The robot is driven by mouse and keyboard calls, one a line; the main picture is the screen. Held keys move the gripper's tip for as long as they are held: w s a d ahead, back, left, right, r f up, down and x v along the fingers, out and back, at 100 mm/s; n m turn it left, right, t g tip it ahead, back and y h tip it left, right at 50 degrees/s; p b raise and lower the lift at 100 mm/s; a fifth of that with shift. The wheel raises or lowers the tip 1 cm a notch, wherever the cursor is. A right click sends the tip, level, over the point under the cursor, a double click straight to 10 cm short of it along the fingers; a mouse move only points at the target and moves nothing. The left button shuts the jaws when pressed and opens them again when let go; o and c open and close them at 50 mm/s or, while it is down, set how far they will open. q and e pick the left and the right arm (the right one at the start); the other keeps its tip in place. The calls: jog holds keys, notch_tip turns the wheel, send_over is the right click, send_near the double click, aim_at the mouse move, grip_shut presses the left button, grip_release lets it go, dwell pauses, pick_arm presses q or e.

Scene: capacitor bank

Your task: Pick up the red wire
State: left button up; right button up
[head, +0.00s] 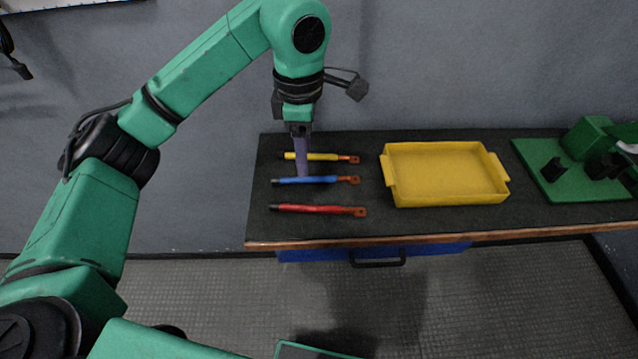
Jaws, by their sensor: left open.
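The red wire (317,209) lies on the dark bench top, nearest the front edge, with a dark tip at its left end and a copper-coloured lug at its right end. A blue wire (322,180) lies behind it and a yellow wire (322,156) behind that, all roughly parallel. My left gripper (303,174) points down over the blue and yellow wires, behind the red wire. It is open; its fingers overlap in this view, and I cannot tell its exact height. It hides small parts of the blue and yellow wires. My right gripper is not in view.
An empty yellow tray (390,180) stands right of the wires. A green fixture (562,190) with black parts sits at the bench's right end. The bench (262,225) has a blue drawer (310,256) with a black handle below. Its front-left top is clear.

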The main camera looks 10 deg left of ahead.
pick_arm(q)
jog(key=p, duration=0.3)
send_over(305, 206)
jog(key=f, duration=0.6)
jog(key=shift+s+f, duration=0.2)
jog(key=shift+s, duration=0.05)
jog(key=f+p, duration=0.1)
jog(key=f, duration=0.1)
jog(key=f+p, duration=0.1)
jog(key=f, duration=0.1)
jog(key=f+p, duration=0.1)
jog(key=f, duration=0.2)
jog(key=shift+w, duration=0.25)
jog(key=shift+s+f, duration=0.1)
jog(key=shift+f, duration=0.1)
jog(key=shift+c, duration=0.9)
grip_shut()
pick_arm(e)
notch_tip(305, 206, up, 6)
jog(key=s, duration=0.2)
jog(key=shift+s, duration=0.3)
